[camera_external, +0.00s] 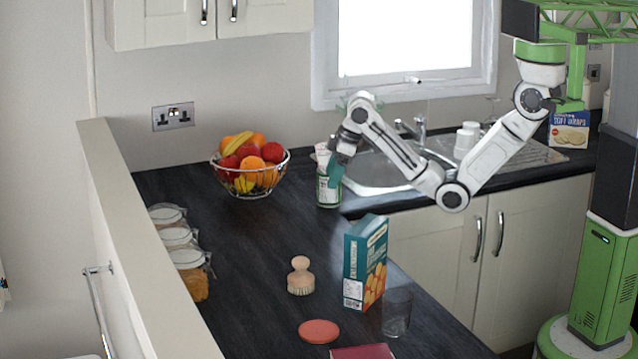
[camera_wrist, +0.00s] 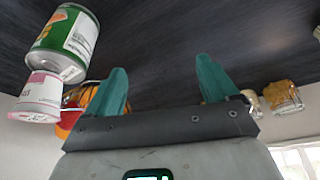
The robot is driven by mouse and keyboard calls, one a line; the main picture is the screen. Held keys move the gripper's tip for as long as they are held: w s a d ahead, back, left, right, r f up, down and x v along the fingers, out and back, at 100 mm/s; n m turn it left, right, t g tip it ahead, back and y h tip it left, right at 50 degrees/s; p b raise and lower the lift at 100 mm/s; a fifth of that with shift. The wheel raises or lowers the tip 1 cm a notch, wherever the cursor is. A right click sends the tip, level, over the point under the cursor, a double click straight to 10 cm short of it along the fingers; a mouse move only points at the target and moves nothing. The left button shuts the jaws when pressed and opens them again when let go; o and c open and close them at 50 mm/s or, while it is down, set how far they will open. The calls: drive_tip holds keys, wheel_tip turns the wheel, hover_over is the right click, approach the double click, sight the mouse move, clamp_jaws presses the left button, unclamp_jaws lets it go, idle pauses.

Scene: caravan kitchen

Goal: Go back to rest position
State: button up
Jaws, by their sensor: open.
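My arm reaches from the right over the sink to the counter corner. My gripper (camera_external: 336,168) has teal fingers and points down beside a green-and-white can (camera_external: 328,192) in the external view, partly covering it and a white-and-pink container (camera_external: 322,155). In the wrist view my gripper (camera_wrist: 163,82) is open, its two fingers wide apart with only dark worktop between them. The can (camera_wrist: 66,42) lies left of the fingers there, outside them, beside the pink-and-white container (camera_wrist: 40,97). The gripper holds nothing.
A wire fruit bowl (camera_external: 250,180) stands left of the can. The sink (camera_external: 375,172) lies behind the arm. A teal box (camera_external: 365,262), a glass (camera_external: 397,312), a brush (camera_external: 301,276) and a coral disc (camera_external: 319,331) stand nearer. Several jars (camera_external: 178,238) line the left wall.

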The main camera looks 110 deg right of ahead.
drive_tip(key=shift+n+g, duration=0.5)
drive_tip(key=shift+g, duration=0.1)
drive_tip(key=s+a+f, duration=0.1)
drive_tip(key=a+f, duration=0.1)
drive_tip(key=a, duration=0.2)
drive_tip(key=s+a+f, duration=0.1)
drive_tip(key=a+f, duration=0.1)
drive_tip(key=a, duration=0.2)
drive_tip(key=a+f+p, duration=0.1)
drive_tip(key=a+f, duration=0.2)
drive_tip(key=a, duration=0.1)
drive_tip(key=shift+s+a, duration=0.2)
drive_tip(key=shift+s, duration=0.2)
drive_tip(key=s+a+f+n+b, duration=0.1)
drive_tip(key=s+a+f, duration=0.6)
drive_tip(key=a, duration=0.3)
drive_tip(key=s+a+f+n+g+y+b, duration=0.1)
drive_tip(key=s+a+f+b, duration=0.1)
drive_tip(key=s+a+f, duration=0.5)
drive_tip(key=s+a, duration=0.2)
drive_tip(key=a, duration=0.1)
drive_tip(key=shift+n+g+y, duration=0.3)
drive_tip(key=shift+w+d, duration=0.1)
drive_tip(key=shift+c, duration=0.2)
